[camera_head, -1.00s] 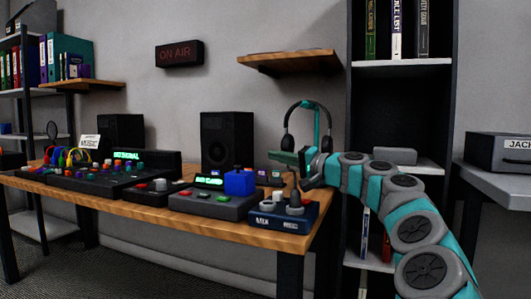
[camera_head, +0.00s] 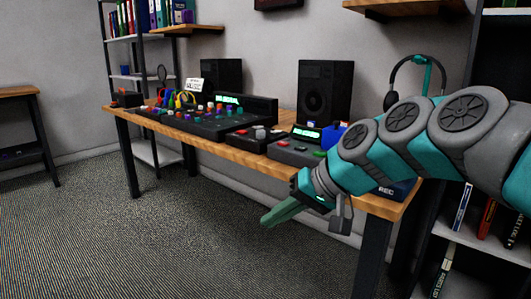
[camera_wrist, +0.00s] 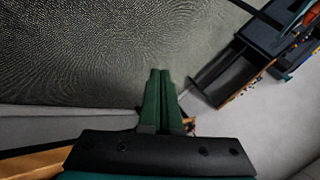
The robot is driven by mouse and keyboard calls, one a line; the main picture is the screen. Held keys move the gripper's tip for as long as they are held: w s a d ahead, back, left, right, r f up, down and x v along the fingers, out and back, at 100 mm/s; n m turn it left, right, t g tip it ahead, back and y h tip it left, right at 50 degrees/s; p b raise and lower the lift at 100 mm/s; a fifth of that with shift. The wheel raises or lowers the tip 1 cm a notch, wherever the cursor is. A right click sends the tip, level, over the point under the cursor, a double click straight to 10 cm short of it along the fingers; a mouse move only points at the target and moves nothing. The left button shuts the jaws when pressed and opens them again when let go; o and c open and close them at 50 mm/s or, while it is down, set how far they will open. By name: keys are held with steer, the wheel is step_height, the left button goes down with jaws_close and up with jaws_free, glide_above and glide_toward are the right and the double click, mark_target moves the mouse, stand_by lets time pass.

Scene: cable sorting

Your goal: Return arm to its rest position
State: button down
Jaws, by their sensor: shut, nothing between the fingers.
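My gripper (camera_head: 281,212) is at the end of my grey and teal arm, in front of the desk's front edge and over the carpet in the head view. Its green fingers are together with nothing between them. In the wrist view the closed fingers (camera_wrist: 160,92) point toward the carpet and the wall. My arm reaches in from the right and hides part of the desk's right end and of a blue box there.
The wooden desk (camera_head: 236,155) bears a mixing console (camera_head: 214,122), colourful cables (camera_head: 183,99), speakers (camera_head: 323,93) and a blue cube (camera_head: 330,136). Headphones (camera_head: 412,82) hang on a stand behind my arm. A bookshelf stands at right. The carpet (camera_head: 150,240) in front is clear.

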steer(key=s+d+f+g+h+p, duration=0.1)
steer(key=s+d+f, duration=0.3)
steer(key=s, duration=0.4)
steer(key=s+d+f+g+h+p, duration=0.1)
steer(key=s+d+f+g+h, duration=0.1)
steer(key=s+d+f+h, duration=0.2)
steer(key=s+d+f+m+g+h+p, duration=0.1)
steer(key=s+d+f, duration=0.4)
steer(key=s, duration=0.9)
step_height(320, 180, down, 3)
steer(key=shift+f+g+h+p, duration=0.2)
steer(key=shift+g+h+p, duration=0.35)
steer(key=shift+g+h, duration=0.4)
steer(key=shift+d, duration=0.1)
